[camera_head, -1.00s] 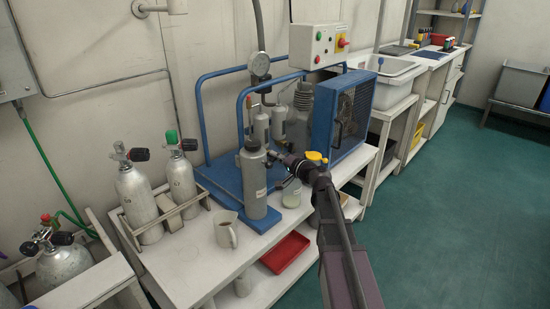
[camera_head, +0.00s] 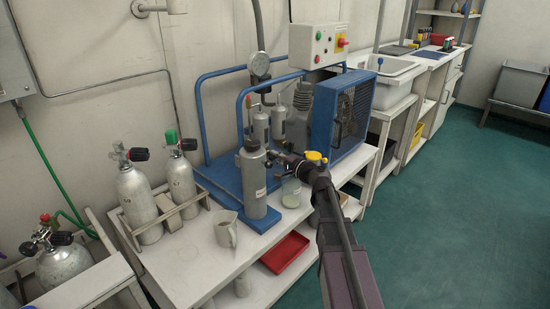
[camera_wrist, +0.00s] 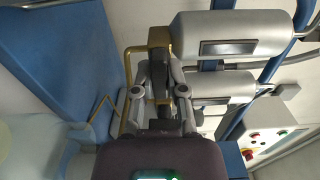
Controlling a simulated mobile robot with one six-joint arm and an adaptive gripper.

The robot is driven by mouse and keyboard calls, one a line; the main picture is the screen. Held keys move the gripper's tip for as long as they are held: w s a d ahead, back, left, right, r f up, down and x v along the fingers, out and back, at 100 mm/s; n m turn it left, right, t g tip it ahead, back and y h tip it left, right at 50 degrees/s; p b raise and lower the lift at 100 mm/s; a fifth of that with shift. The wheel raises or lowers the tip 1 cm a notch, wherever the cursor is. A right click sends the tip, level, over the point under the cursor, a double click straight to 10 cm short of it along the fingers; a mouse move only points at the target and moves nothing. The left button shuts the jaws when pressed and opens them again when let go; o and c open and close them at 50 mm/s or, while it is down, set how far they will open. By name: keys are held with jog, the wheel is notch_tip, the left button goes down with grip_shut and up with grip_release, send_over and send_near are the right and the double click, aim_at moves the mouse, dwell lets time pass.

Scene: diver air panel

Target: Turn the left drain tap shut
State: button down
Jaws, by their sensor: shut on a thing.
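Two grey filter cylinders stand on the blue compressor frame. The left one (camera_head: 260,127) is the upper cylinder in the turned wrist view (camera_wrist: 235,36). At its lower end is the left drain tap (camera_wrist: 159,38), a brass fitting with a thin brass pipe. My gripper (camera_wrist: 160,75) has its fingers shut at this tap, gripping it; the exact contact is partly hidden between the fingers. The tap's turn angle cannot be read. In the head view my gripper (camera_head: 280,156) is small, just right of the tall grey bottle, which hides the tap.
The tall grey bottle (camera_head: 252,185) stands close on the left. A glass beaker (camera_head: 291,193) stands below my gripper. The blue fan housing (camera_head: 345,113) and the control box (camera_head: 318,46) flank the right.

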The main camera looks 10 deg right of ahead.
jog(key=shift+a, duration=0.1)
jog(key=c, duration=0.7)
grip_release()
jog(key=shift+v, duration=6.05)
